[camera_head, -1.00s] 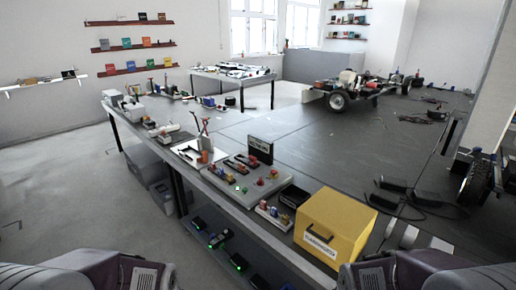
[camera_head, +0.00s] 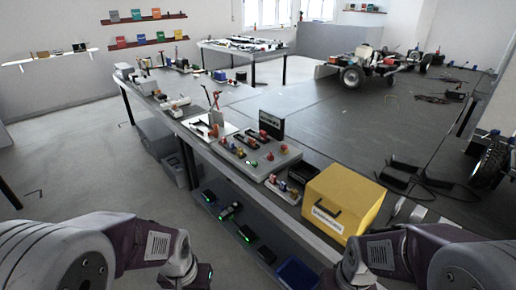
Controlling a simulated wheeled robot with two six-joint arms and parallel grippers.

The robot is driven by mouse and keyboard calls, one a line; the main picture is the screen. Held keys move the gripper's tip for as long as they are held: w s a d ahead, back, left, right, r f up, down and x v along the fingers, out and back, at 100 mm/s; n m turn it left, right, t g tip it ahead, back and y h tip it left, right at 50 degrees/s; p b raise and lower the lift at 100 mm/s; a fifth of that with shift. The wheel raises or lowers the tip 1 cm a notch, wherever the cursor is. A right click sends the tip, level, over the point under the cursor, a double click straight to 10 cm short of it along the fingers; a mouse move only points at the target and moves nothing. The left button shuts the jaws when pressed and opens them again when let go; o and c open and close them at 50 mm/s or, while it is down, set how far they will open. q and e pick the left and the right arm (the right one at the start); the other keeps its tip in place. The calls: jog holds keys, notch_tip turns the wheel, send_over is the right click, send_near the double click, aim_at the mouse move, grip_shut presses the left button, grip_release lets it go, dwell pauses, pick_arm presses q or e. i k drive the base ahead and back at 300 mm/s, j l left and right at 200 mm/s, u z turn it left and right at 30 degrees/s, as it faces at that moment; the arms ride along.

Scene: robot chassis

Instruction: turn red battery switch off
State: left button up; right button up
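A light grey board (camera_head: 225,151) lies on the long workbench and carries several small switches and parts. Small red knobs show near its right end, one at the front (camera_head: 269,157) and one at the back (camera_head: 284,149). They are too small to tell which is the red battery switch or how it is set. A black sign (camera_head: 270,126) stands at the board's back edge. My two arms come in at the bottom left and bottom right, well short of the board.
A yellow box (camera_head: 343,199) stands on the bench right of the board, with a black tray (camera_head: 306,175) and a small strip of parts (camera_head: 282,188) between. A lower shelf holds dark devices and a blue bin (camera_head: 297,273).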

aim_at(270, 157)
jog(key=i+j+u, duration=0.3)
jog(key=i, duration=0.65)
jog(key=i+j+u, duration=0.1)
jog(key=i+u, duration=0.2)
jog(key=i, duration=0.65)
